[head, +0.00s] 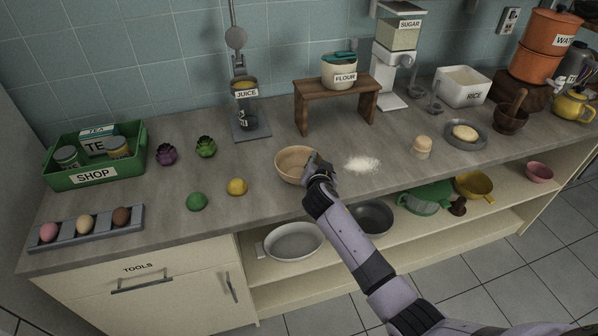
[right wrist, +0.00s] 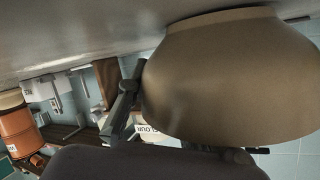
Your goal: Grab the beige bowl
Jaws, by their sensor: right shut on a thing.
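The beige bowl (head: 291,166) is at the middle of the counter, near its front half, in the head view. My right gripper (head: 318,170) is at the bowl's right side and is shut on its rim or wall. In the right wrist view the bowl (right wrist: 235,85) fills the right part, close to the camera, with a dark finger (right wrist: 128,95) against its edge. I cannot tell whether the bowl is resting on the counter or slightly lifted. My left gripper does not show.
White powder (head: 362,164) lies right of the bowl. A yellow lemon (head: 237,187) and a green lime (head: 197,202) lie to its left. A wooden stand (head: 335,90) with the flour pot (head: 340,72) and a juice dispenser (head: 246,105) stand behind. The counter's front edge is close.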

